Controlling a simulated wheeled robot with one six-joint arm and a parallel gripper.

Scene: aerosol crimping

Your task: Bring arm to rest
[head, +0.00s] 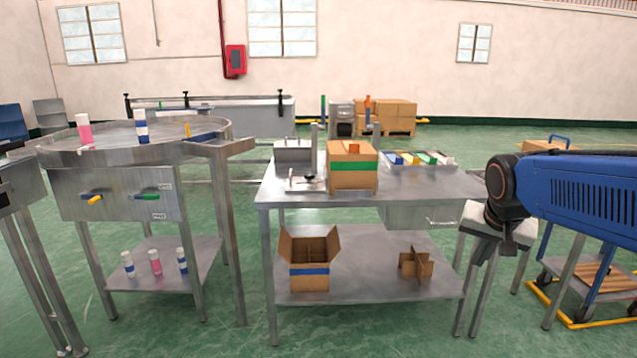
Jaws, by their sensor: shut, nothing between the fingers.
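My blue arm reaches in from the right edge of the head view, roughly level. Its dark wrist ends over a small pale-topped stand (520,232) just right of the metal table (430,185). My gripper (492,222) hangs below the wrist, small and dark against the stand. It is shut and holds nothing. Whether it touches the stand or only passes in front of it, I cannot tell.
The table bears a closed carton (352,180) and a tray (425,165) of coloured items. Its lower shelf holds an open carton (309,278) and a cardboard divider (416,264). A round table (105,150) stands left, a cart (590,275) right. Green floor lies open behind.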

